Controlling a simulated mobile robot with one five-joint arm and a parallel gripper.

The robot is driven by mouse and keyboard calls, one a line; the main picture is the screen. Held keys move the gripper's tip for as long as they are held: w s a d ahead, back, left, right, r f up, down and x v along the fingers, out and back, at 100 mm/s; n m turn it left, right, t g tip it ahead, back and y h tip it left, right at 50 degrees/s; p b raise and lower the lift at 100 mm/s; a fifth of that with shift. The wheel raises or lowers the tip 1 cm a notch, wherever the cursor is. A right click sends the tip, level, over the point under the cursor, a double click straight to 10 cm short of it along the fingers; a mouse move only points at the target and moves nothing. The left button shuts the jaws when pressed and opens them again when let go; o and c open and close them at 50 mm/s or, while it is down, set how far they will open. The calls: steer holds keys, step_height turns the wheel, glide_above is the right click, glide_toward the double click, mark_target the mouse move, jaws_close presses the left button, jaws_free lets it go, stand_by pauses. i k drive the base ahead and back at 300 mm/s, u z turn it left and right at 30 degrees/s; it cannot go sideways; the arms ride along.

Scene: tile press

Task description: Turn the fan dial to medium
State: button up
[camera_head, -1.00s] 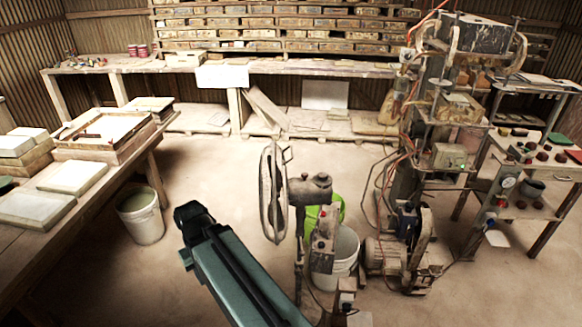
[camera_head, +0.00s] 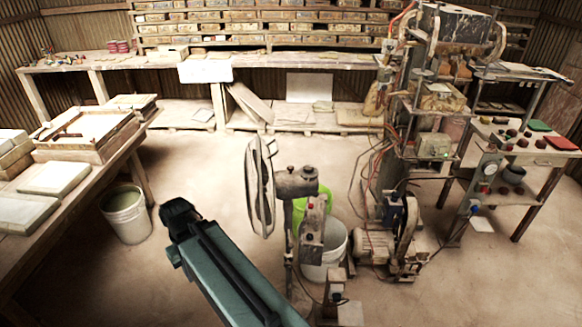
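The fan (camera_head: 260,188) stands on the floor in the middle of the view. Its round caged head is seen nearly edge-on and faces left, with a dark motor housing (camera_head: 297,182) behind it. A worn control box (camera_head: 311,238) sits on its stand below the motor. A small red spot shows near the top of the box. I cannot make out the dial or its setting at this size. My teal arm reaches up from the bottom edge, left of the fan and apart from it in the picture. My gripper's fingers do not show.
A white bucket (camera_head: 325,262) and a green bin (camera_head: 320,203) stand right behind the fan. The tile press (camera_head: 432,145) with hoses stands to the right. A wooden table (camera_head: 100,180) and another bucket (camera_head: 126,216) are at left. Open floor lies between.

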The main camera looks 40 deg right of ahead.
mark_target(308, 169)
steer(key=u, duration=1.9)
steer(key=i, duration=0.8)
steer(key=z, duration=3.45)
